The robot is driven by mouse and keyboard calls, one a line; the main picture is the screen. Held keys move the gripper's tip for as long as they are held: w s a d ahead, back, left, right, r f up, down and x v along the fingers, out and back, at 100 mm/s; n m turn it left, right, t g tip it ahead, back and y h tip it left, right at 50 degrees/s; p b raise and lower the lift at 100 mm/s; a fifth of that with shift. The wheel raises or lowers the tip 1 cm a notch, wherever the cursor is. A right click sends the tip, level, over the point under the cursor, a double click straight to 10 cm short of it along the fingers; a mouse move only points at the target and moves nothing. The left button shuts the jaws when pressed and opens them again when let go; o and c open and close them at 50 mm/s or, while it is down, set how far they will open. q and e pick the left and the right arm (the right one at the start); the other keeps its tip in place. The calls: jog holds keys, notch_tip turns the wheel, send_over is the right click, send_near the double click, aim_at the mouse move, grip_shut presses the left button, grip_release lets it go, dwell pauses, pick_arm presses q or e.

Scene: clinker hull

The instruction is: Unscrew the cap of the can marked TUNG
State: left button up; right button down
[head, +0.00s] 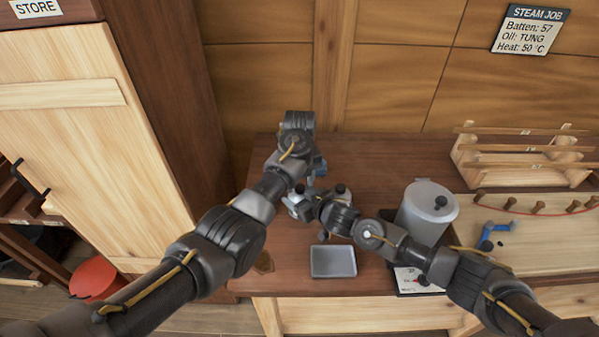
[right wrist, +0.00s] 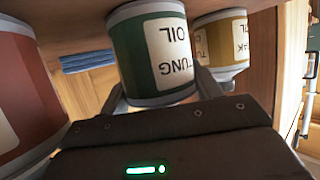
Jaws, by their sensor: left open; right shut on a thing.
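The green can marked TUNG OIL (right wrist: 140,55) appears upside down in the right wrist view. My right gripper (right wrist: 160,92) is shut on it, one finger on each side of its body. Its cap is out of that view. In the head view my right gripper (head: 316,203) is beside the cans, and pale can tops show only in part around it. My left gripper (head: 312,172) is open above the cans, its fingers mostly hidden by its own arm. I cannot tell whether it touches the cap.
A red can (right wrist: 20,90) and an ochre can (right wrist: 222,42) stand on either side of the TUNG can. A grey tray (head: 333,261) lies in front on the bench. A grey canister (head: 428,205) and a wooden rack (head: 525,158) stand to the right.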

pick_arm(q)
jog(key=shift+f, duration=0.45)
jog(key=c, duration=1)
jog(key=n, duration=0.3)
jog(key=shift+n, duration=0.3)
jog(key=shift+c, duration=0.2)
jog(key=n, duration=2)
jog(key=shift+r, duration=0.1)
